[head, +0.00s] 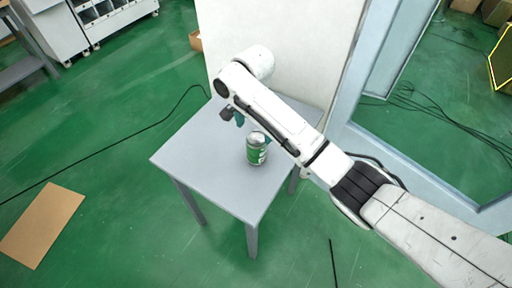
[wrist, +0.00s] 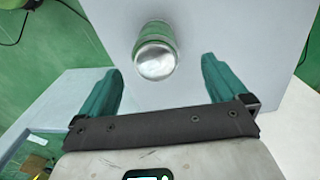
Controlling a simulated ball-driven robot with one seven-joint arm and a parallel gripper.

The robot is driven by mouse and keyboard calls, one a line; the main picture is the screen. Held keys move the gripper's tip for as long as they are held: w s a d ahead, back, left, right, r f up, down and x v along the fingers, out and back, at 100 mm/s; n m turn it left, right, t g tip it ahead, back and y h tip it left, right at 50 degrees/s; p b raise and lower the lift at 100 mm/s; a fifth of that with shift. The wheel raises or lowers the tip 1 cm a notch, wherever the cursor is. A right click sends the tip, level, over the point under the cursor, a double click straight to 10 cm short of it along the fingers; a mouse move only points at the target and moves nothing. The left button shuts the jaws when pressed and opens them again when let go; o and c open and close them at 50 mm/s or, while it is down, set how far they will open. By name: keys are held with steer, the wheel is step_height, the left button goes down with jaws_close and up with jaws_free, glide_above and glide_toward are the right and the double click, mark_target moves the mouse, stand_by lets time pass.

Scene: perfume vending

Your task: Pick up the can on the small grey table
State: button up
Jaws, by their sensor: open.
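A green and silver can (head: 257,150) stands upright on the small grey table (head: 191,155) in the head view. In the wrist view the can (wrist: 155,52) is seen from above, ahead of the fingers and roughly between their lines. My gripper (wrist: 160,78) is open, with its two teal fingers apart and nothing between them. In the head view my gripper (head: 238,118) is partly hidden by my arm, above the table and to the left of the can.
A white wall panel (head: 300,40) stands behind the table, with a grey-blue frame (head: 352,95) to its right. A cardboard sheet (head: 42,225) lies on the green floor at left. Thin black cables cross the floor. The table's left part is bare.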

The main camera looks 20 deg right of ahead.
mark_target(256, 145)
steer(key=f, duration=0.9)
steer(key=shift+s+d, duration=0.25)
steer(key=shift+r, duration=0.1)
steer(key=c, duration=1.4)
steer(key=shift+r, duration=0.1)
